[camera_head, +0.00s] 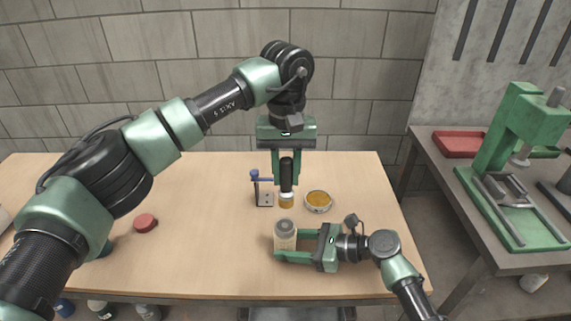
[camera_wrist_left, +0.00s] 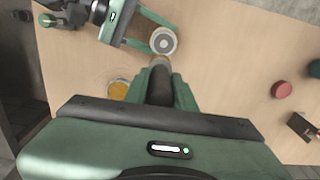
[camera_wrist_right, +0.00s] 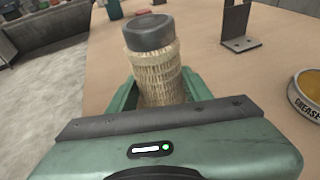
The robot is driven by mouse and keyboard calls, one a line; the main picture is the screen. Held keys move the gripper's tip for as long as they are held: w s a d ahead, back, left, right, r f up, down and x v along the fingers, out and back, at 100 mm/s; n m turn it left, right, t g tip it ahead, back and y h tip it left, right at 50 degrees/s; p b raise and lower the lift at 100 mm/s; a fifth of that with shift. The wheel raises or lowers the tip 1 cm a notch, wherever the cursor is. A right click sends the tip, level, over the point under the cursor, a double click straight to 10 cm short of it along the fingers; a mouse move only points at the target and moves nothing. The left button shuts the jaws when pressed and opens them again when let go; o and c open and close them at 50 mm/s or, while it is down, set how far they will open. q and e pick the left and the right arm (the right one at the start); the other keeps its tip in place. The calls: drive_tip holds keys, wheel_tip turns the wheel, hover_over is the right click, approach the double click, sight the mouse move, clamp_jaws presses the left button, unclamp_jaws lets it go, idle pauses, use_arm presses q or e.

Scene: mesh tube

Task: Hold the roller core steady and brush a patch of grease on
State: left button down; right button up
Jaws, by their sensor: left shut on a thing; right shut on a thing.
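The roller core (camera_head: 284,238) is a pale mesh-covered cylinder with a grey top, standing upright near the table's front. My right gripper (camera_head: 281,250) is shut around it from the right. The right wrist view shows its woven mesh (camera_wrist_right: 160,75) above the fingers. My left gripper (camera_head: 287,178) points down, shut on a black-handled brush (camera_head: 286,173), just behind the core. The brush has a pale ferrule and an amber tip. It also shows in the left wrist view (camera_wrist_left: 160,85); any gap to the core is unclear. A round grease tin (camera_head: 318,201) with amber contents stands right of the brush.
A red round item (camera_head: 145,222) lies on the table's left. A side bench at right holds a green press (camera_head: 510,145) and a red tray (camera_head: 458,143). The table's middle left is clear.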

sight(286, 158)
use_arm(q)
wheel_tip(286, 158, down, 3)
drive_tip(key=shift+f, duration=0.15)
use_arm(e)
drive_tip(key=shift+f, duration=0.15)
use_arm(q)
drive_tip(key=shift+s+f, duration=0.45)
drive_tip(key=shift+f, duration=0.05)
drive_tip(key=s, duration=0.4)
drive_tip(key=shift+a, duration=0.25)
use_arm(e)
drive_tip(key=shift+s, duration=0.1)
use_arm(q)
drive_tip(key=shift+w+d, duration=0.15)
drive_tip(key=shift+w, duration=0.9)
drive_tip(key=shift+w+d, duration=0.1)
drive_tip(key=shift+w, duration=0.95)
drive_tip(key=shift+w+r, duration=0.2)
drive_tip(key=shift+r, duration=0.55)
drive_tip(key=shift+w+r, duration=0.15)
drive_tip(key=shift+r, duration=3.15)
use_arm(e)
drive_tip(key=o, duration=1)
